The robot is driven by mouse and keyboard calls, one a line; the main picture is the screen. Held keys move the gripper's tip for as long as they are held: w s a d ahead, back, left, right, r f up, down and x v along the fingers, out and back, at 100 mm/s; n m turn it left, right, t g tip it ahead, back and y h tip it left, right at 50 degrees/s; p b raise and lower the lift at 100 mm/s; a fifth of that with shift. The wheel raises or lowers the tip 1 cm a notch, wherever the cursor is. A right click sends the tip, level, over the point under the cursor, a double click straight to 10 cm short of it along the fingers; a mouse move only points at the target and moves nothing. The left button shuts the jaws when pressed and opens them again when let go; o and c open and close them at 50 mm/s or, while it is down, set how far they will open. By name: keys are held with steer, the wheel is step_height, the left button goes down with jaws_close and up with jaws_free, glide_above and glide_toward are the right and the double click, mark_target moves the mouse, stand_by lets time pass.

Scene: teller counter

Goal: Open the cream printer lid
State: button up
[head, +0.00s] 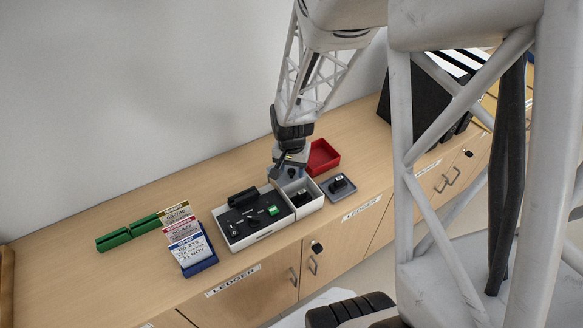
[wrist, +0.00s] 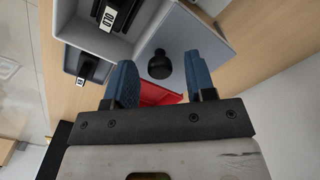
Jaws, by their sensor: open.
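The cream printer appears to be the pale box (head: 318,207) at the right end of the black-topped unit. Its compartment is uncovered at the front, with a black stamp-like block (wrist: 108,12) inside. A pale panel with a round black knob (wrist: 160,66), likely the lid, lies beside that compartment in the wrist view. Whether it is flat or tilted, I cannot tell. My gripper (wrist: 165,80) is open, its two blue fingers apart, with the knob just beyond the fingertips and roughly between them. No contact shows. In the head view my gripper (head: 288,160) is over the box's back side.
A red tray (head: 333,165) stands close behind the box. A small black stamp on a grey pad (head: 338,195) is at its right. The black-topped unit (head: 236,246) adjoins at left, then a blue card holder (head: 203,265) and green blocks (head: 113,240). Wood counter behind is clear.

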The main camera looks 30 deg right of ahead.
mark_target(291, 170)
steer(key=shift+r, duration=0.15)
steer(key=shift+r, duration=3.75)
steer(key=shift+a+r, duration=0.15)
steer(key=shift+r, duration=0.1)
steer(key=s+a+r+n+t, duration=0.1)
steer(key=s+a+r+n, duration=0.3)
steer(key=s+a+r, duration=0.3)
steer(key=s+a+r+n+t, duration=0.1)
steer(key=s+a+r+n, duration=0.3)
steer(key=s+r, duration=0.5)
step_height(291, 170, up, 4)
steer(key=a, duration=0.2)
steer(key=shift+a+f+n+t, duration=0.25)
steer(key=shift+a+n+t, duration=0.05)
steer(key=shift+a+n, duration=0.1)
